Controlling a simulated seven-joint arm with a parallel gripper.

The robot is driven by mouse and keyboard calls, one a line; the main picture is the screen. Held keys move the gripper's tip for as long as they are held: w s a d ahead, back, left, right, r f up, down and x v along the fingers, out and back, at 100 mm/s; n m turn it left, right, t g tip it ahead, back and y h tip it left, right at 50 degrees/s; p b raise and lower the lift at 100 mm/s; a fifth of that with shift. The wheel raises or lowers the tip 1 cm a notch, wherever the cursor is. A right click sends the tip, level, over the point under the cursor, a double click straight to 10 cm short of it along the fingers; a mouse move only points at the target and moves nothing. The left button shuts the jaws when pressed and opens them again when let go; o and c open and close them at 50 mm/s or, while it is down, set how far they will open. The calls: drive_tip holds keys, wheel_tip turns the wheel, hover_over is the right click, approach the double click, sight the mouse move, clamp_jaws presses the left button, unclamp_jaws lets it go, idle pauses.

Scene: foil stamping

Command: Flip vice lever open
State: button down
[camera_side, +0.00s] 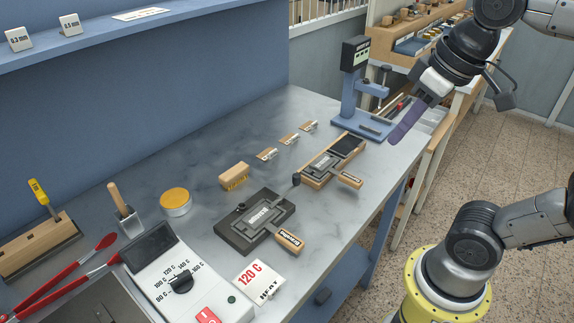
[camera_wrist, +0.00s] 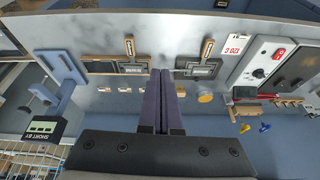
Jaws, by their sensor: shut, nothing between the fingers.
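The dark grey vice (camera_side: 236,233) sits on the bench, with a pale type plate in its middle. A short lever with a black knob (camera_side: 296,180) stands roughly upright at its right rear corner. A wooden handle (camera_side: 288,240) with a label sticks out at the vice's front. The vice also shows in the wrist view (camera_wrist: 187,74), right of my fingers; its lever is too small to make out there. My gripper (camera_side: 394,138) is shut and empty, its long purple fingers above the bench's right edge, well right of the lever. Its fingers also show in the wrist view (camera_wrist: 161,72).
A wooden-framed holder (camera_side: 318,183) with a handle lies right of the vice. A blue stand with a display (camera_side: 355,55) is behind it. The bench's front right is clear.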

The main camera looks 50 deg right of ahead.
drive_tip(key=w+r+g, duration=0.2)
drive_tip(key=w+r, duration=0.1)
drive_tip(key=w, duration=0.6)
drive_tip(key=w+r+g, duration=0.3)
drive_tip(key=w, duration=0.5)
drive_tip(key=w+f+m+g, duration=0.1)
drive_tip(key=w+f+g, duration=0.2)
drive_tip(key=w+f, duration=1)
drive_tip(key=shift+w+a+f, duration=0.15)
drive_tip(key=shift+w+f, duration=0.1)
drive_tip(key=shift+f, duration=0.5)
drive_tip(key=x, duration=0.9)
drive_tip(key=shift+s+a+f, duration=0.1)
drive_tip(key=shift+s+a, duration=0.05)
drive_tip(key=shift+s, duration=0.05)
drive_tip(key=shift+s+a+f, duration=0.15)
drive_tip(key=shift+s+f, duration=0.1)
drive_tip(key=shift+s, duration=0.7)
drive_tip(key=shift+s+a, duration=0.2)
drive_tip(key=shift+s, duration=0.9)
